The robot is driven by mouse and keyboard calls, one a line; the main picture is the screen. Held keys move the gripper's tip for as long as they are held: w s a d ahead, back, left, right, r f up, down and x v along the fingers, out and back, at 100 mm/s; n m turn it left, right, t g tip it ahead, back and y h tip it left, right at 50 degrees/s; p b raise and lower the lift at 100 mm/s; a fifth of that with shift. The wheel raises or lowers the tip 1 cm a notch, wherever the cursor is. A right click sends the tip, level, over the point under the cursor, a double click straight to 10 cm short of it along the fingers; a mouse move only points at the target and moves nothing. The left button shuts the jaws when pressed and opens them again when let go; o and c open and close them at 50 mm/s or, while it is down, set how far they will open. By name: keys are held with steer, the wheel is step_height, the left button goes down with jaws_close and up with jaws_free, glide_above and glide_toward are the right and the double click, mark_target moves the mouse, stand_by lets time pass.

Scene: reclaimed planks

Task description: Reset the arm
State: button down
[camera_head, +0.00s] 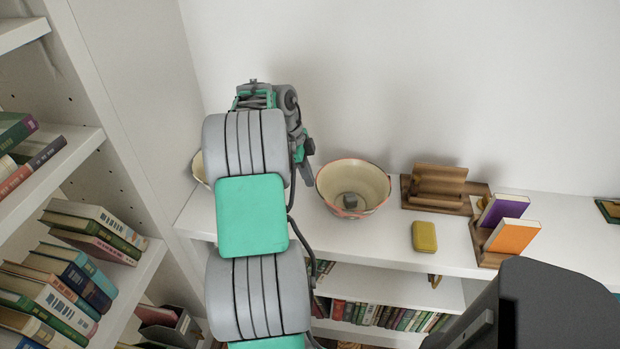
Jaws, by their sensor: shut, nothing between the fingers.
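My arm rises from the bottom of the head view, bent over the white shelf top toward the wall. My gripper (256,95) is at the far end of the arm, near the wall and left of the large bowl. It is shut and holds nothing. The arm's thick grey and green links partly hide it, and its fingertips are hard to make out.
A cream bowl (353,187) with a red rim holds a small grey thing. A second bowl (199,169) is mostly hidden behind my arm. A yellow box (424,237), wooden holder (436,187), purple book (503,210) and orange book (512,236) stand right. Bookshelves (150,245) flank left.

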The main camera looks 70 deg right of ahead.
steer(key=d+p+v, duration=0.1)
steer(key=p+v, duration=0.4)
steer(key=v, duration=0.3)
steer(key=a+f+n+y, duration=0.1)
steer(key=a+f+n, duration=0.4)
steer(key=n, duration=0.4)
steer(key=a+f+n, duration=0.4)
steer(key=a+n, duration=0.3)
steer(key=n, duration=0.2)
steer(key=w+a+r+n+t, duration=0.2)
steer(key=a+r+n, duration=0.3)
steer(key=a, duration=0.7)
steer(key=w+a+r+n+t+p, duration=0.1)
steer(key=w+a+r+n, duration=0.4)
steer(key=a, duration=0.7)
steer(key=w+a+r+n+t, duration=0.3)
steer(key=a+r+n, duration=0.1)
steer(key=a, duration=0.9)
steer(key=shift+w+r+n+p, duration=0.4)
steer(key=shift+r, duration=0.1)
